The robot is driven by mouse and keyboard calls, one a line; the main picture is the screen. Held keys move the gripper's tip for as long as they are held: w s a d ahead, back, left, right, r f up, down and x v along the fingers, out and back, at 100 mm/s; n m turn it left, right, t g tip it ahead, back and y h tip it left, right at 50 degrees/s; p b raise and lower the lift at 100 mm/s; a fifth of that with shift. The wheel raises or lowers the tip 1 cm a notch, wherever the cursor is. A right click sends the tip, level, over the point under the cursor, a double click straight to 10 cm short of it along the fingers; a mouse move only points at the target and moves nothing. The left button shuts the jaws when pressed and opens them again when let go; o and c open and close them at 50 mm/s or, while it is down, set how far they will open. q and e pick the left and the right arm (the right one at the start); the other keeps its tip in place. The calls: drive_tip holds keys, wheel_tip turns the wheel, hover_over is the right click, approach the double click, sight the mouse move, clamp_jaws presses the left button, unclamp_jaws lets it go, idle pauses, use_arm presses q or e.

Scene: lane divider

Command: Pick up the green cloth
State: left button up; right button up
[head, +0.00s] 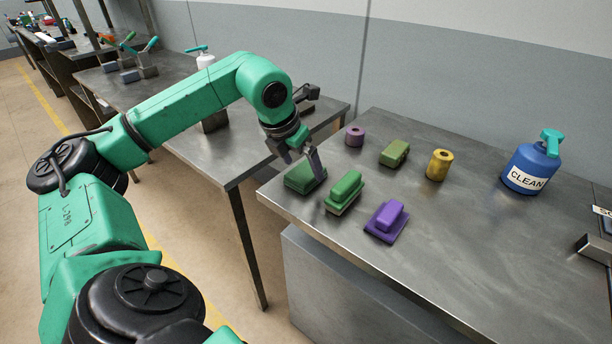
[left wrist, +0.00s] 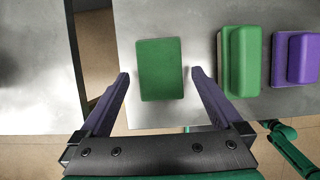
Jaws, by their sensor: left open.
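The green cloth (head: 304,176) is a flat dark green block-like pad at the left end of the metal table. In the left wrist view the green cloth (left wrist: 160,70) lies flat between the spread fingers. My left gripper (head: 304,160) is above it, and its fingers (left wrist: 160,75) are open with a gap on each side of the cloth. In the head view the gripper partly covers the cloth. My right gripper is in neither view.
A green brush-like block (head: 344,191) sits right beside the cloth, with a purple one (head: 386,220) beyond. An olive block (head: 394,153), a purple roll (head: 355,135), a yellow roll (head: 439,165) and a blue CLEAN bottle (head: 530,167) stand farther back. The table's left edge is close.

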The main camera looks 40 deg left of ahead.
use_arm(q)
drive_tip(key=x, duration=0.2)
drive_tip(key=shift+w+f, duration=0.2)
drive_tip(key=shift+f, duration=0.15)
drive_tip(key=c, duration=1.2)
drive_tip(key=shift+r, duration=0.2)
